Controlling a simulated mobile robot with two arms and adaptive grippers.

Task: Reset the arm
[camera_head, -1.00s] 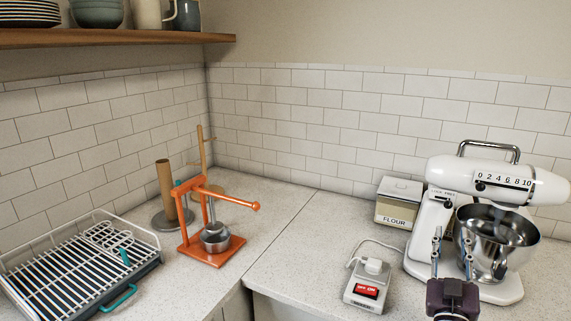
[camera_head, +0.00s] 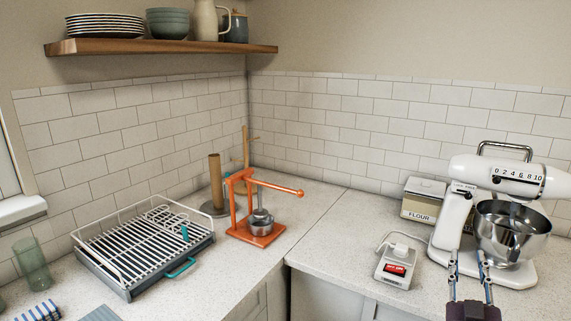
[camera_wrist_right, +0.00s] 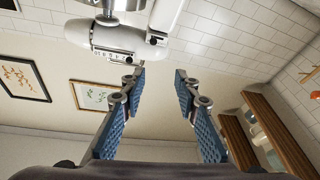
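My right gripper (camera_head: 470,266) is at the lower right of the head view, in front of the white stand mixer (camera_head: 498,185) and its steel bowl. Its two fingers point up and stand apart with nothing between them. In the right wrist view the blue padded fingers (camera_wrist_right: 156,88) are also spread and empty, with the mixer (camera_wrist_right: 106,36) showing upside down beyond them. My left gripper is in neither view.
A switch box (camera_head: 396,267) and a flour tin (camera_head: 423,200) stand left of the mixer. An orange press (camera_head: 258,236), a dish rack (camera_head: 128,290) and a green glass (camera_head: 32,264) are further left. A shelf (camera_head: 160,48) with dishes hangs above. Counter between press and switch box is clear.

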